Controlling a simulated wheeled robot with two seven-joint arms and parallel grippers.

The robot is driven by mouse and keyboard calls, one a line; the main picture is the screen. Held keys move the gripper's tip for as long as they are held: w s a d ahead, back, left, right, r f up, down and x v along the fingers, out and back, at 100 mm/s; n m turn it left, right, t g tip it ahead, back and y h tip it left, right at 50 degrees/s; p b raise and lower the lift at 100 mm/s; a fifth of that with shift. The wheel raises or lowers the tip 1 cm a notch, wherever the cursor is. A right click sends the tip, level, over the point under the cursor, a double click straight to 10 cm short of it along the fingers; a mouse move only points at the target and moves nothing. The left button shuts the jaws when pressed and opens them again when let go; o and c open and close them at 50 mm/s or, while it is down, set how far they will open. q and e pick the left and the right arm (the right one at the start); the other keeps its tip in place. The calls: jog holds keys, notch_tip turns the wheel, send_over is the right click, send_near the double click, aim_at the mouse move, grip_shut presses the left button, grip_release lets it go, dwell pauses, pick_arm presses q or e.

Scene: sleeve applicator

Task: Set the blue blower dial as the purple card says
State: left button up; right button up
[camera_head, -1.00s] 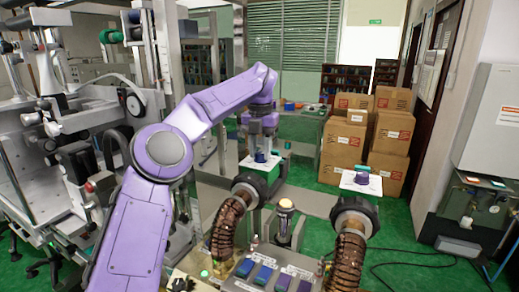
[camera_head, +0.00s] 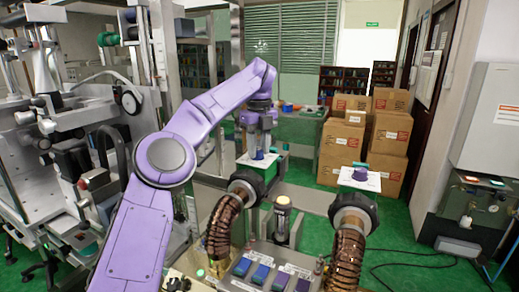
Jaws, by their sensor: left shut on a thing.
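The blue blower dial (camera_head: 259,154) stands on a white plate on top of a green-sided blower at centre. My left gripper (camera_head: 258,148) reaches down from above on the purple arm and is shut on this dial. The dial's pointer and any marks around it are too small or hidden to read. A purple dial (camera_head: 361,174) stands on a second white-topped blower to the right, apart from my gripper. My right gripper is not in view.
Two brown ribbed hoses (camera_head: 224,224) (camera_head: 346,258) rise in front of the blowers. The grey sloped panel (camera_head: 240,285) is at the bottom. Cardboard boxes (camera_head: 341,150) are stacked behind.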

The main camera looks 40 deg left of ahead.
pick_arm(q)
jog(key=shift+f+n+b, duration=0.15)
jog(key=shift+n+b, duration=0.15)
jog(key=shift+n, duration=1.1)
jog(key=o, duration=0.7)
jog(key=shift+a, duration=0.1)
jog(key=o, duration=0.3)
jog(key=shift+a, duration=0.1)
jog(key=shift+o, duration=0.2)
jog(key=shift+w+a+f, duration=0.1)
jog(key=shift+a, duration=0.05)
notch_tip(320, 180, up, 11)
jog(key=p, duration=0.8)
jog(key=shift+f, duration=0.2)
